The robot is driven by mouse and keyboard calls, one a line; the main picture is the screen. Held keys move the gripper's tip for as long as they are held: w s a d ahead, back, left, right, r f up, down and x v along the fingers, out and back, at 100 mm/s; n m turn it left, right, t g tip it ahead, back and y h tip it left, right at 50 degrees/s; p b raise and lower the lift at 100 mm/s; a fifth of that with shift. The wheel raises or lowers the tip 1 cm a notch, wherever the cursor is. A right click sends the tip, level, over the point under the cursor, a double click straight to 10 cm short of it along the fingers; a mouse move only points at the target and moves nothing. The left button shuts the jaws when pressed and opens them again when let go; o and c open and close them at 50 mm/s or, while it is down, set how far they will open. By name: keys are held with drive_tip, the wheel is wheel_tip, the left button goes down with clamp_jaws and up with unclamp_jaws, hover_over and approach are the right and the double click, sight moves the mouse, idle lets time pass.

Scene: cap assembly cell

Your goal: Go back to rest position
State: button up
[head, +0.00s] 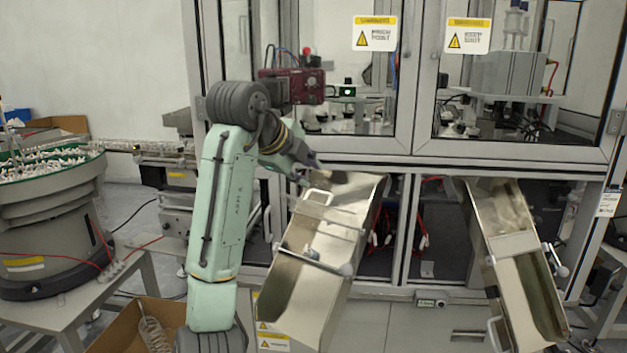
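My pale green arm rises from the bottom of the head view, bends at a dark grey elbow and reaches down to the right. My gripper (303,172) is at its end, small in the picture, just above the top end of the left metal chute (325,225). I cannot tell whether the gripper touches the chute. The fingers are partly hidden and too small to show whether they are open or shut. I see nothing clearly held.
A second metal chute (515,255) slopes down at the right. The glass-doored machine cabinet (520,155) stands close behind. A feeder bowl (45,215) full of small white parts stands at the left on a table. An open cardboard box (115,335) is at the bottom, beside my arm.

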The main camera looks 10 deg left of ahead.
drive_tip(key=shift+s+a+r, duration=0.2)
drive_tip(key=shift+s+r, duration=0.25)
drive_tip(key=shift+s, duration=0.1)
